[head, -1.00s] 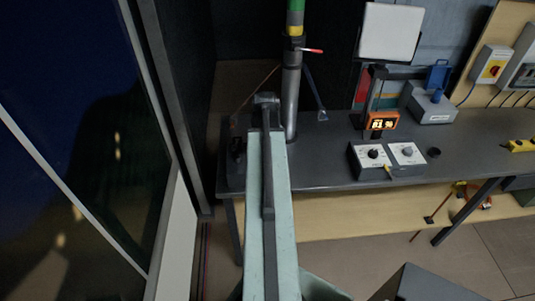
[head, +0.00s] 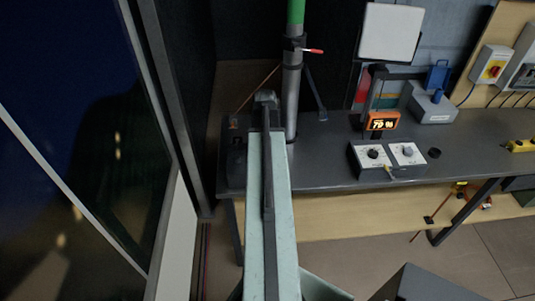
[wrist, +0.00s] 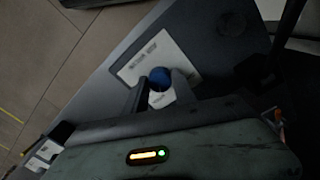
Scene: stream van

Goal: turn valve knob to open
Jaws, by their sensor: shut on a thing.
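The blue round valve knob (wrist: 160,77) shows in the wrist view, on a white labelled plate (wrist: 135,69) set on a dark surface. My gripper (wrist: 160,88) has its two dark fingers on either side of the knob and is shut on it. The plate's print is too small to read. In the head view my arm reaches forward to the left end of the bench, and the knob and fingertips are hidden there.
The dark bench (head: 330,170) holds a grey pole (head: 291,90) with a red-tipped lever (head: 313,50), close right of my arm. An orange display (head: 382,121) reads about 79 %. A two-knob control box (head: 388,159) stands right. A glass-like panel (head: 80,150) lies left.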

